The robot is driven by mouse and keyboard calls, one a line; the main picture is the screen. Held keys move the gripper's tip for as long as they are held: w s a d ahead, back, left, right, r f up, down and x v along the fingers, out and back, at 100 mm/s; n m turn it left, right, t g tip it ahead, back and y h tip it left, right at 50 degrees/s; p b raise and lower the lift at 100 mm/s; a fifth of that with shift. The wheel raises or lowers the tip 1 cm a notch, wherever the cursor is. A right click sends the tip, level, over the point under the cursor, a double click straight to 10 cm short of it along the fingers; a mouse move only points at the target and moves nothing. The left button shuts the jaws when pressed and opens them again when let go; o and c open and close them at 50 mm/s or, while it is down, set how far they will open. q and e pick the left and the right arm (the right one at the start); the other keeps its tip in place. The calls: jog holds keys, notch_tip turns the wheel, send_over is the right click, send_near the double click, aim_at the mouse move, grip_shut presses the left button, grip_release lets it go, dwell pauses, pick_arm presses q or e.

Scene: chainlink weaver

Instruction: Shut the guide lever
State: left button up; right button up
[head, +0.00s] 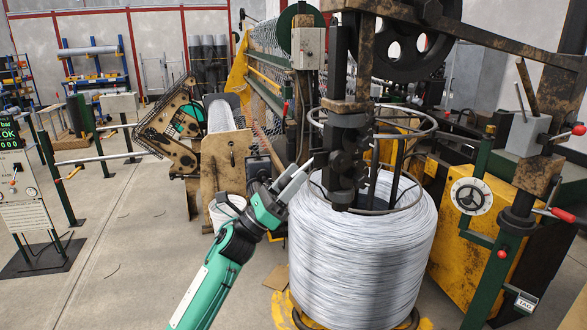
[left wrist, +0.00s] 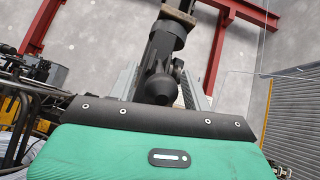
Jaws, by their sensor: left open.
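A black post with stacked guide parts (head: 347,165) stands above the large coil of pale wire (head: 362,262). I cannot tell for certain which part is the guide lever; levers with red knobs (head: 578,130) also show at the right edge. My left gripper (head: 305,172), on a green arm, is open just left of the black post, above the coil's left edge. In the left wrist view the grey fingers (left wrist: 160,88) stand apart, with a dark post (left wrist: 166,42) and a rounded dark part showing between them. Contact cannot be told. My right gripper is not in view.
A wire ring (head: 420,125) surrounds the post above the coil. A white bucket (head: 228,208) is behind my left arm. A panel stand (head: 20,190) is at far left, with bare floor (head: 125,240) between.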

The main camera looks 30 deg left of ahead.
pick_arm(q)
jog(key=shift+w+d+r, duration=0.1)
jog(key=shift+w+r, duration=0.1)
grip_shut()
